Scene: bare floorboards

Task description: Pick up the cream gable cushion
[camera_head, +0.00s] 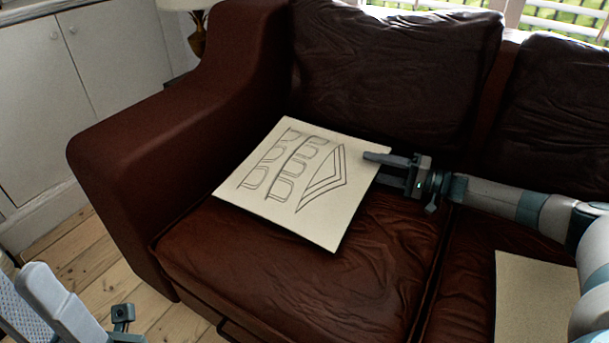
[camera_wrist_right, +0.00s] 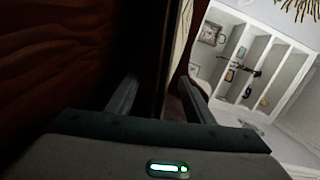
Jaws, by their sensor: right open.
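The cream gable cushion (camera_head: 322,212), square with dark line drawings of arches and a gable, lies on the left seat of the brown leather sofa. My right gripper (camera_head: 371,166) is open at its right corner, coming in from the right. One finger lies over the cushion's edge in the head view; the other is partly hidden at the edge. In the right wrist view a thin pale strip, seemingly the cushion's edge (camera_wrist_right: 181,38), shows between the fingers (camera_wrist_right: 160,92). I cannot tell whether they touch it. Part of my left gripper (camera_head: 45,295) shows at bottom left, its jaw opening unclear.
A plain cream panel (camera_head: 530,290), perhaps another cushion, lies on the right seat, partly behind my right arm. The sofa's left armrest (camera_head: 150,140) and backrest (camera_head: 390,75) rise around the seat. White cabinets (camera_head: 60,90) stand at left. The seat front (camera_head: 270,280) is clear.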

